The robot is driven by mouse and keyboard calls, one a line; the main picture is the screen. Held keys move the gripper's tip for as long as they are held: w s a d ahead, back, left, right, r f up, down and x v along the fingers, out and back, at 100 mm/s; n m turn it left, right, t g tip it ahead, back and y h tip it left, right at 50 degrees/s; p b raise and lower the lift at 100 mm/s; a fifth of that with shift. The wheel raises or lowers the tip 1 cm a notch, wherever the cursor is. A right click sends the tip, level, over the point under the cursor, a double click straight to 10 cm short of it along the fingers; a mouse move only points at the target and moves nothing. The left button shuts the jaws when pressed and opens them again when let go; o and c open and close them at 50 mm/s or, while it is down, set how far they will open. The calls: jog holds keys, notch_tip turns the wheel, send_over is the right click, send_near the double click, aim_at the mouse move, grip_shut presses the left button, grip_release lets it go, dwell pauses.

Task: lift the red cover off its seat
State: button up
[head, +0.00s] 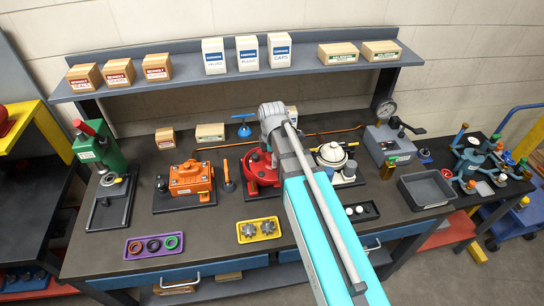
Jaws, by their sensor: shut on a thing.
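The red cover (257,167) is part of the red housing standing on a dark base plate at the middle of the bench. My arm reaches in from the lower right and covers the right side of this housing. My gripper (267,148) is at the top of the red cover, shut on it. The fingertips are mostly hidden by my wrist and the red parts. The cover looks upright and at its seat; I cannot see a gap beneath it.
An orange motor (189,178) and an orange-handled tool (228,177) stand to the left. A white round-topped unit (331,155) stands close on the right. A yellow tray (259,231) and a purple tray (154,246) lie in front. A shelf (160,83) with boxes runs behind.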

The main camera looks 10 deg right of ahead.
jog(key=shift+r, duration=0.2)
dwell(0.4)
jog(key=shift+r+p, duration=1.35)
jog(key=shift+p, duration=0.2)
jog(key=shift+f, duration=0.15)
